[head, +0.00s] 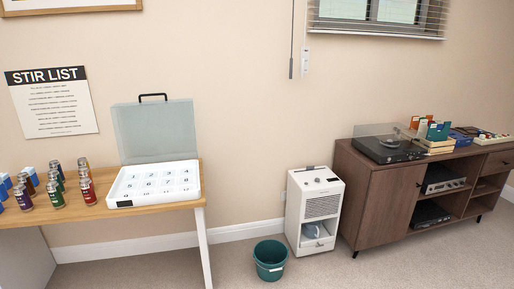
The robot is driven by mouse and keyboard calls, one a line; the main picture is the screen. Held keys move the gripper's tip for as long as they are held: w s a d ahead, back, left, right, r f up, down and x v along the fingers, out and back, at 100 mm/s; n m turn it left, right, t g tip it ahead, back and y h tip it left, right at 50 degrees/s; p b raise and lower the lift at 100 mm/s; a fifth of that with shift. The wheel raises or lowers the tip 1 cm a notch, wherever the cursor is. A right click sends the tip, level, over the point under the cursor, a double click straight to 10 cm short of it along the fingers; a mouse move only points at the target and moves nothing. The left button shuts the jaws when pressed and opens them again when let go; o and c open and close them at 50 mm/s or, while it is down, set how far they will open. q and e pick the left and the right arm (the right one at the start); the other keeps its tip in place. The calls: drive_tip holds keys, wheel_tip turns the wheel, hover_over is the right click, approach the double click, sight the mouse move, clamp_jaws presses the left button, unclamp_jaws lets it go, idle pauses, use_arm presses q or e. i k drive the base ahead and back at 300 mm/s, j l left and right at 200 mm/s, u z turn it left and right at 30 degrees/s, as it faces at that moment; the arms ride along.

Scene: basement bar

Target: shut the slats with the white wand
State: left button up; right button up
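The window blind (378,27) is at the top right, partly cut off by the frame edge. Its lowest slats show the window through gaps, so they look open. Left of the blind, two things hang against the wall. One is a thin dark cord or rod (291,66) with a thick dark grey lower end. The other, just right of it, is white, with a small white handle-like piece (305,62); I cannot tell for sure that it is the wand. Their tops are out of frame. Neither of my grippers is in view.
Below stand a white dehumidifier-like unit (318,203) and a green bin (270,262). A brown sideboard (385,205) with a turntable (388,150) stands right, under the blind. Carpet shows in front.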

sight(303, 63)
drive_tip(key=i+l+z, duration=0.2)
drive_tip(key=i, duration=0.55)
drive_tip(key=i+l+z, duration=0.2)
drive_tip(key=i, duration=0.5)
drive_tip(key=i+l+u, duration=0.25)
drive_tip(key=i+l, duration=0.35)
drive_tip(key=i, duration=0.15)
